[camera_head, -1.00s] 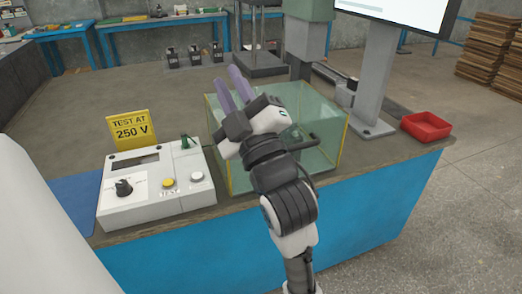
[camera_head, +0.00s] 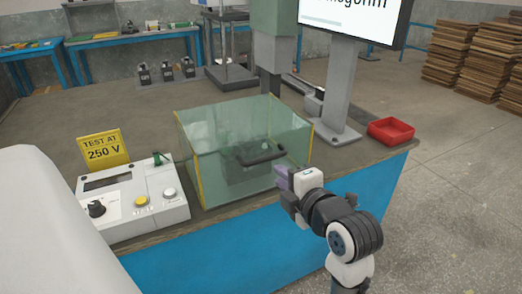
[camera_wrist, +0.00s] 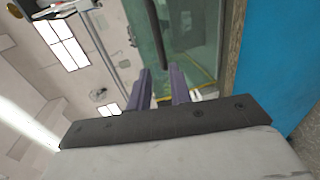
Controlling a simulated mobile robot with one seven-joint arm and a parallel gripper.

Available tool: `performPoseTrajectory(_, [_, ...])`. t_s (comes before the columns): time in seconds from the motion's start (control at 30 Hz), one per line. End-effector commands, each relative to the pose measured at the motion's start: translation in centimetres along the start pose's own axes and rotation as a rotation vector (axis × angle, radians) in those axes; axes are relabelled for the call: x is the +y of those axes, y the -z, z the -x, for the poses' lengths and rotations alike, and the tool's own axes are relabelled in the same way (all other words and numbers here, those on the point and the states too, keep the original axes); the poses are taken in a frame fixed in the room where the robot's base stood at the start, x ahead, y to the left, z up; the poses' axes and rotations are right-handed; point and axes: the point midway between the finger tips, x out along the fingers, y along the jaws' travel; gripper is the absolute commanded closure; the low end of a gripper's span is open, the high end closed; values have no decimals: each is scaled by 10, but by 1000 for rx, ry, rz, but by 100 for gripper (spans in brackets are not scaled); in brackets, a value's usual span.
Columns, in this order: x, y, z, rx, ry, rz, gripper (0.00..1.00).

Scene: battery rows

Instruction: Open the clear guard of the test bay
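The clear guard (camera_head: 235,120) is a greenish see-through box with yellow edges, standing closed on the bench. A dark bar handle (camera_head: 262,156) is on its front face. My gripper (camera_head: 283,178) is just below and right of the handle, by the guard's front right corner. In the wrist view, the two purple fingers of my gripper (camera_wrist: 160,84) are spread apart with nothing between them. I cannot tell whether the fingers touch anything.
A white test box (camera_head: 130,202) with a knob and buttons stands left of the guard, with a yellow "TEST AT 250 V" sign (camera_head: 103,149) behind it. A red tray (camera_head: 390,131) and a monitor post (camera_head: 342,90) are to the right. Open floor lies at the right.

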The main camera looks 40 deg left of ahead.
Motion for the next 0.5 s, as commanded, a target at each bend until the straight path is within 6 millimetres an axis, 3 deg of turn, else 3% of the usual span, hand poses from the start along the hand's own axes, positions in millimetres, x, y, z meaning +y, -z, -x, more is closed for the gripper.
performPoseTrajectory(0.3, [1,1,-67,3,2,0,80])
performPoseTrajectory(0.5, [0,1,-98,1,2,0,80])
